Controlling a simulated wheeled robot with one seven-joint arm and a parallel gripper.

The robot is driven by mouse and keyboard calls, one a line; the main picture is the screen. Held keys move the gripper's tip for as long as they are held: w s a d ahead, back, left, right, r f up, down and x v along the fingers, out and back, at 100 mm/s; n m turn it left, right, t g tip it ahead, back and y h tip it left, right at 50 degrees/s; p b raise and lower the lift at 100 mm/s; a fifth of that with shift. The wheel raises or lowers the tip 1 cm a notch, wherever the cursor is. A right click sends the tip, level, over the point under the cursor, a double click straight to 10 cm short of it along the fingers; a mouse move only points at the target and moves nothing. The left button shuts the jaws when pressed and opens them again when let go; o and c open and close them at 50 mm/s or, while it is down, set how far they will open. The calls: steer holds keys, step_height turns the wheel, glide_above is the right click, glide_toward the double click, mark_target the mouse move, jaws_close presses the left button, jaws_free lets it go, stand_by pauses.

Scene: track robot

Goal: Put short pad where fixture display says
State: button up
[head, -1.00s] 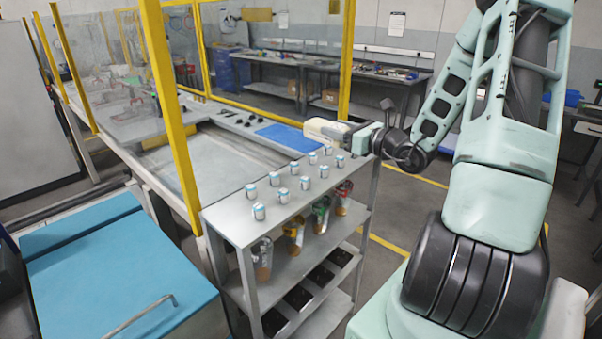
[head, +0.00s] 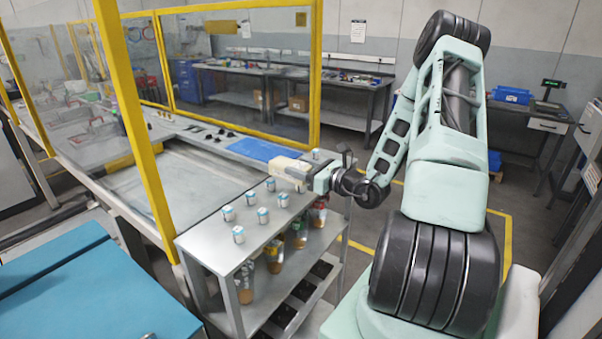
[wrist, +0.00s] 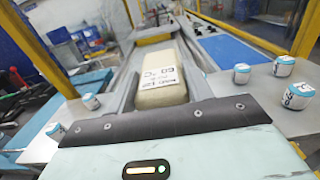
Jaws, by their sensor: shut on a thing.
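My gripper (head: 308,175) is shut on a cream block-like pad (head: 286,167) and holds it level, over or just beyond the far end of the grey cart's top. In the wrist view the pad (wrist: 162,88) lies between the two grey fingers, with a white printed label facing the camera; its print is hard to read. A small display with green characters (head: 550,84) stands on the bench at the far right, too small to read. I cannot tell whether it is the fixture display.
The cart top (head: 205,240) carries several small white-and-blue canisters (head: 238,234) close below my gripper. A blue mat (head: 257,149) lies on the long table behind. A yellow-framed clear guard (head: 125,90) stands at left. Open floor lies at right.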

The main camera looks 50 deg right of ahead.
steer(key=shift+f, duration=1)
steer(key=shift+f, duration=0.2)
steer(key=o, duration=1)
steer(key=shift+c, duration=0.2)
steer(key=shift+r, duration=0.3)
steer(key=s+b, duration=0.3)
steer(key=s, duration=0.9)
steer(key=shift+d, duration=0.4)
